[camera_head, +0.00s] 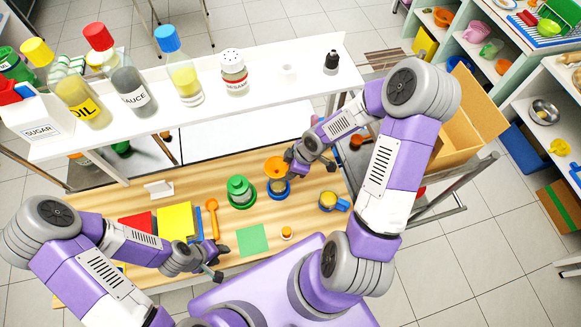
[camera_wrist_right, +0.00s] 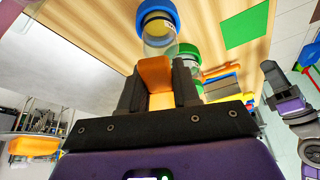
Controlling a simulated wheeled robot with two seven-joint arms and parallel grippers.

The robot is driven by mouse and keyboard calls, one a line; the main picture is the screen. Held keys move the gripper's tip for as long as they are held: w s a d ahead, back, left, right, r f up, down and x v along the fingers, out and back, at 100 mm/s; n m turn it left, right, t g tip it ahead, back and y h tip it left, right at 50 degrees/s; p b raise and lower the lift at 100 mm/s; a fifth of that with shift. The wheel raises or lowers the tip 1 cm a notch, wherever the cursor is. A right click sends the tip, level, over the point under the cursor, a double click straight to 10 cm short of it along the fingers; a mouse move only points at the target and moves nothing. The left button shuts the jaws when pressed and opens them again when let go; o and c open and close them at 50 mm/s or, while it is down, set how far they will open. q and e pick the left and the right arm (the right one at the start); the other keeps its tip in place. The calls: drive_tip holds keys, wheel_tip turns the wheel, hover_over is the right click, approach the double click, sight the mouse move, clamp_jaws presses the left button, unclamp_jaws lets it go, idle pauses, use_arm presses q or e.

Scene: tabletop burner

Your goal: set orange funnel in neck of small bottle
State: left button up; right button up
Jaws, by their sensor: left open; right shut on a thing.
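The orange funnel (camera_head: 275,166) is at the back right of the wooden table. My right gripper (camera_head: 288,159) is shut on it; its orange part also shows between the fingers in the right wrist view (camera_wrist_right: 155,72). A small clear bottle with a blue ring (camera_head: 281,189) stands directly below the funnel; the ring shows in the wrist view (camera_wrist_right: 157,14). The funnel hides the bottle's neck, so I cannot tell whether the spout is in it or above it. My left gripper (camera_head: 217,262) is open and empty near the table's front left.
A green-ringed bottle (camera_head: 240,192) stands left of the funnel. A white shelf (camera_head: 215,108) with bottles runs behind.

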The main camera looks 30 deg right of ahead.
drive_tip(key=shift+f, duration=0.15)
drive_tip(key=o, duration=1.7)
drive_tip(key=shift+v, duration=7)
